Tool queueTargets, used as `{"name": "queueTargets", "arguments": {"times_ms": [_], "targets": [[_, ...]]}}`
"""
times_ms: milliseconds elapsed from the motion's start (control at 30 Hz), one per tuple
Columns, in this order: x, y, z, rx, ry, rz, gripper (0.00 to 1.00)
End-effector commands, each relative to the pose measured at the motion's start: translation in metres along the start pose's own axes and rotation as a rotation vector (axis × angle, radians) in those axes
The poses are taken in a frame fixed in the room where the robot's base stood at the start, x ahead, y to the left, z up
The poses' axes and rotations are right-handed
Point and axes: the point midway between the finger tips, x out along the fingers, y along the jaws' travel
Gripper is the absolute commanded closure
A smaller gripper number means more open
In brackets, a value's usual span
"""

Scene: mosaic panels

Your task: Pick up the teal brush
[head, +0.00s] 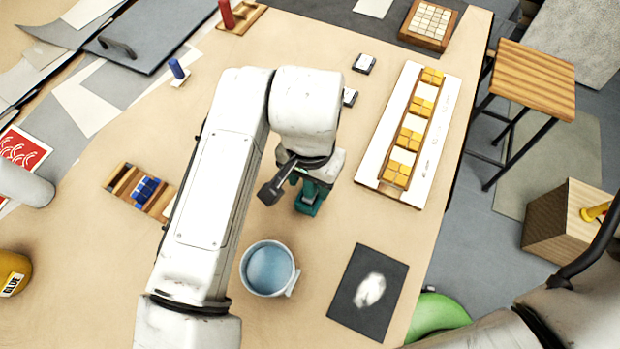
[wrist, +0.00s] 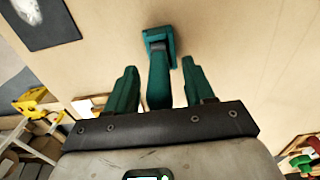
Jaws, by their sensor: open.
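The teal brush (head: 308,202) is on the tan table under my gripper in the head view, partly covered by the wrist. In the wrist view the brush (wrist: 158,42) has a wide head at the top and a handle that runs down between the fingers. My gripper (wrist: 160,76) is open, with one teal finger on each side of the handle. Gaps show between the fingers and the handle, so it is not gripped. In the head view my gripper (head: 299,181) is mostly hidden by the wrist and points down at the brush.
A light blue bowl (head: 247,274) stands just below the brush. A dark mat (head: 345,312) with a pale patch lies to its right. A white panel (head: 389,110) with yellow tiles lies at the right. A wooden tray (head: 122,180) with blue pieces is left of my arm.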

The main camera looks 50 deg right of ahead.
Motion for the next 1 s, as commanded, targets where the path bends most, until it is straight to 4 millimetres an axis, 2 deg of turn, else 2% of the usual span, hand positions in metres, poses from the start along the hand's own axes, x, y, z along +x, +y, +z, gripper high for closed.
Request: {"name": "queueTargets", "arguments": {"times_ms": [100, 333, 900, 1000], "targets": [[0.0088, 0.0003, 0.0, 0.001, 0.0, 0.0, 0.47], [0.0104, 0.0, -0.0001, 0.002, 0.0, -0.001, 0.47], [0.0101, 0.0, -0.0001, 0.001, 0.0, -0.001, 1.0], [0.01, -0.0001, -0.0001, 0.001, 0.0, -0.001, 1.0]]}}
